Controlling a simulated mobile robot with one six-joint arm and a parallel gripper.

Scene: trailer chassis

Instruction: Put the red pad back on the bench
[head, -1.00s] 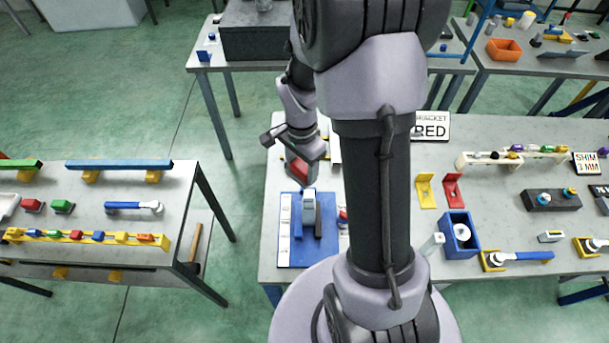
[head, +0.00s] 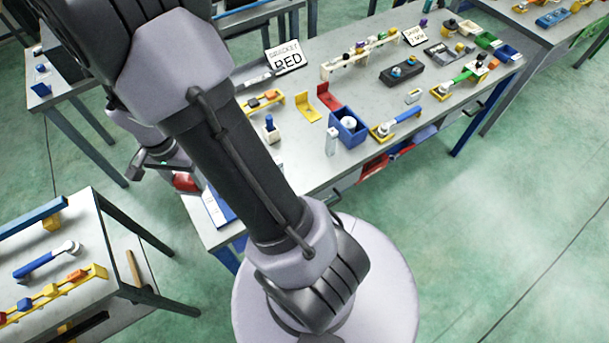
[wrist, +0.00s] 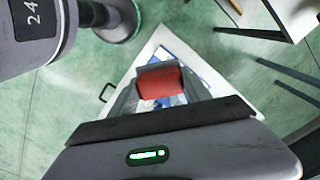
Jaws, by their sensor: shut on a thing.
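My gripper (head: 160,168) is shut on the red pad (head: 186,182), which shows only in part at the left end of the bench (head: 300,168). In the wrist view the red pad (wrist: 158,82) is held between the two fingers. Below it are a corner of the bench (wrist: 150,55) and part of a blue-and-white board. In the head view the board (head: 218,207) lies on the bench, partly hidden by my arm. I cannot tell the height of the pad above it.
The bench holds a yellow bracket (head: 309,108), a red bracket (head: 328,97), a blue bin (head: 348,125) and a sign (head: 285,57). Another table with a blue-handled tool (head: 45,262) stands at the lower left. Open green floor (head: 480,210) lies to the right.

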